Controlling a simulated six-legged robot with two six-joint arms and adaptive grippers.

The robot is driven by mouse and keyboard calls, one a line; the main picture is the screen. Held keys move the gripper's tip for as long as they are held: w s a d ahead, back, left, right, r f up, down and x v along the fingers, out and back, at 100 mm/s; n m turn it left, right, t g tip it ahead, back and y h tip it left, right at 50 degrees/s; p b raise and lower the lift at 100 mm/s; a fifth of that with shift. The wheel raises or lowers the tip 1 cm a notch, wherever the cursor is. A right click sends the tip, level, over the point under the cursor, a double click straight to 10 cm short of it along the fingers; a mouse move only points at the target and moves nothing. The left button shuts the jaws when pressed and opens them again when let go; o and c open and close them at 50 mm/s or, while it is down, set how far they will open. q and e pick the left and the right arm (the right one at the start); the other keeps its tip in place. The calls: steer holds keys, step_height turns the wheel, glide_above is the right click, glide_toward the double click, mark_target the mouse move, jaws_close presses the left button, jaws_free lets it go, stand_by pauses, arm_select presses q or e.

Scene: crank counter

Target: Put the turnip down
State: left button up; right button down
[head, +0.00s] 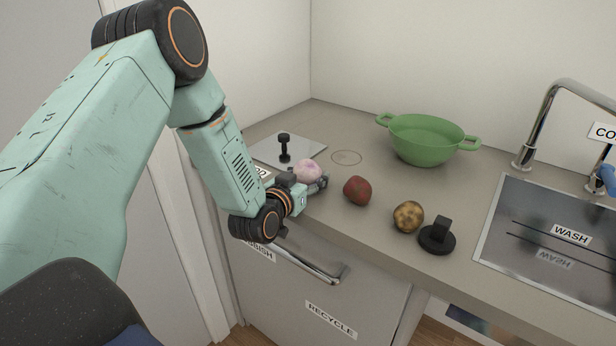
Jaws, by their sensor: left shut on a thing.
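The turnip (306,170) is pale pink and white, near the counter's front edge on the left. My left gripper (318,184) reaches in from the left and is shut on the turnip, with part of it in front of the turnip's lower side. I cannot tell whether the turnip touches the counter (380,230). My right gripper is not in view.
A red round vegetable (357,190), a spotted yellow-brown one (408,216) and a black knob (437,236) stand along the front. A green pot (425,140) is behind. A plate with a black post (285,148) is left, the sink (545,250) right.

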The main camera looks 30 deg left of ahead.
arm_select(q)
steer(key=shift+s+f, duration=0.1)
steer(key=o, duration=1.1)
steer(key=shift+f, duration=0.1)
steer(key=shift+o, duration=0.6)
steer(key=shift+b, duration=0.3)
